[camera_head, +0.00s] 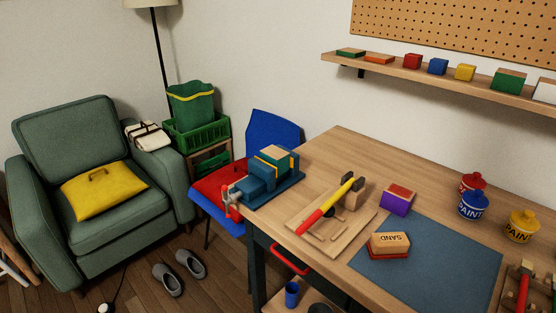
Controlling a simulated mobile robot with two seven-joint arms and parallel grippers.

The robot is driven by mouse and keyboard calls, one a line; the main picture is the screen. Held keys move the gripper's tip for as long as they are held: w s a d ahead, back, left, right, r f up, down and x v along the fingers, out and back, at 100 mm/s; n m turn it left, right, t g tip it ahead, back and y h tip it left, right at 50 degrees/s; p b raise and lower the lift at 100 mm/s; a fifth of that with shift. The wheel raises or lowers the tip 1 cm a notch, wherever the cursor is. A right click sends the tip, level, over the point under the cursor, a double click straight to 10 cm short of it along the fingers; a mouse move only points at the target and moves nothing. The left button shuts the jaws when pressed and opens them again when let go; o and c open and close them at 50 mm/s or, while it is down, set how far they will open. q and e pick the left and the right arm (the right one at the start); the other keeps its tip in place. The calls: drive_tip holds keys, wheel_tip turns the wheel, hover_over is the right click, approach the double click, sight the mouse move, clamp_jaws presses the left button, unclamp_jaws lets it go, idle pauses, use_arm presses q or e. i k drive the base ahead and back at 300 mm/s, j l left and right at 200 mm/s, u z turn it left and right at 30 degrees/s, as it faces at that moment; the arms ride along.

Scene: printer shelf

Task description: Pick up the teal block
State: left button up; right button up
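No loose block that I can clearly call teal shows. The nearest in colour are a green block (509,79) on the wall shelf and a flat dark green block (351,52) at the shelf's left end. A dark teal-blue vise-like object (262,183) stands at the left end of the workbench, with pale wood and yellow parts at its top. Neither of my grippers is in view.
The wooden workbench (337,147) carries a wooden board with a hammer (330,205), a purple-and-red block (398,200), a sanding block (389,245), a blue mat (450,270) and paint cans (473,205). A green armchair (75,140) and grey shoes (167,279) are at left.

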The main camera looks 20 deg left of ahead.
sight(277, 158)
drive_tip(key=i+j, duration=0.1)
drive_tip(key=j, duration=0.5)
drive_tip(key=j+z, duration=0.1)
drive_tip(key=j, duration=0.45)
drive_tip(key=i+j, duration=0.15)
drive_tip(key=j, duration=0.45)
drive_tip(key=z, duration=0.05)
